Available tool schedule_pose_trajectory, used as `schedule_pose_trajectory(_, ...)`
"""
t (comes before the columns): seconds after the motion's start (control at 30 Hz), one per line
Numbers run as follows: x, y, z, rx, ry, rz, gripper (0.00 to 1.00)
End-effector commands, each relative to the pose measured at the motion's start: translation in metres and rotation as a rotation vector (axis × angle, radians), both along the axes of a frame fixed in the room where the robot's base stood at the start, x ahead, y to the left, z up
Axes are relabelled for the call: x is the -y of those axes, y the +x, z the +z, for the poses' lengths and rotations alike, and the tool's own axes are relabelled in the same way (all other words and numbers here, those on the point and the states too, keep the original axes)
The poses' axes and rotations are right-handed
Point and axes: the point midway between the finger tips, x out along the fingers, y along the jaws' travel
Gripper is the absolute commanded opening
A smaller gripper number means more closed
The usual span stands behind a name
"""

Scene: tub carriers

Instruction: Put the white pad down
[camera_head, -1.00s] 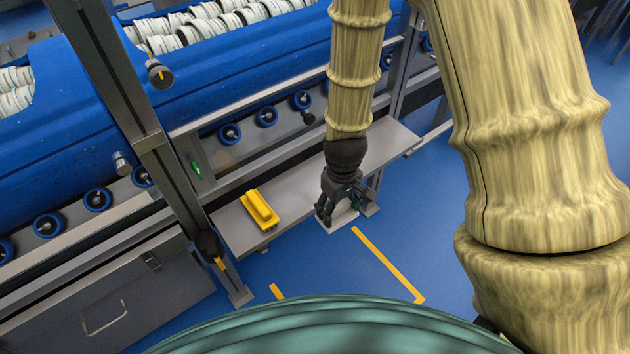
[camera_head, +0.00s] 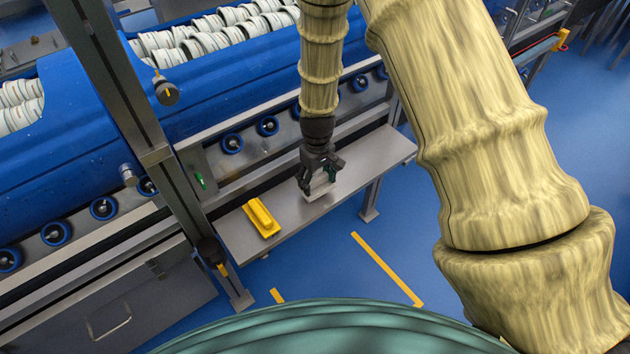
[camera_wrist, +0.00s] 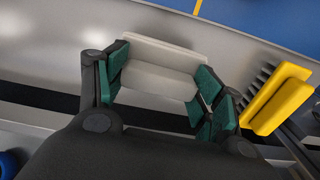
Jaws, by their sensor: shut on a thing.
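The white pad (camera_wrist: 155,72) is between the green-lined fingers of my gripper (camera_wrist: 155,98) in the wrist view. My gripper is shut on it. In the head view my gripper (camera_head: 320,182) hangs over the grey metal shelf (camera_head: 362,162), and a pale edge of the pad (camera_head: 318,192) shows below the fingers. The pad is at or just above the shelf; I cannot tell whether it touches.
A yellow brush (camera_head: 261,217) with dark bristles lies on the shelf, left of my gripper. A steel post (camera_head: 150,150) stands at the shelf's left end. Blue tubs with white rings (camera_head: 215,40) lie behind. The shelf's right part is bare.

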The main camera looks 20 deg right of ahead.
Motion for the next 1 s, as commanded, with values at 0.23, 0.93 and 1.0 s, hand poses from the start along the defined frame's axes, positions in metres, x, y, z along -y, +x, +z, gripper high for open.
schedule_pose_trajectory(0.23,-0.001,0.014,-0.016,-0.003,0.0,-0.001,0.48)
schedule_pose_trajectory(0.93,-0.002,0.014,-0.034,-0.001,0.001,0.0,0.89)
schedule_pose_trajectory(1.0,-0.002,0.014,-0.034,-0.001,0.0,0.0,0.89)
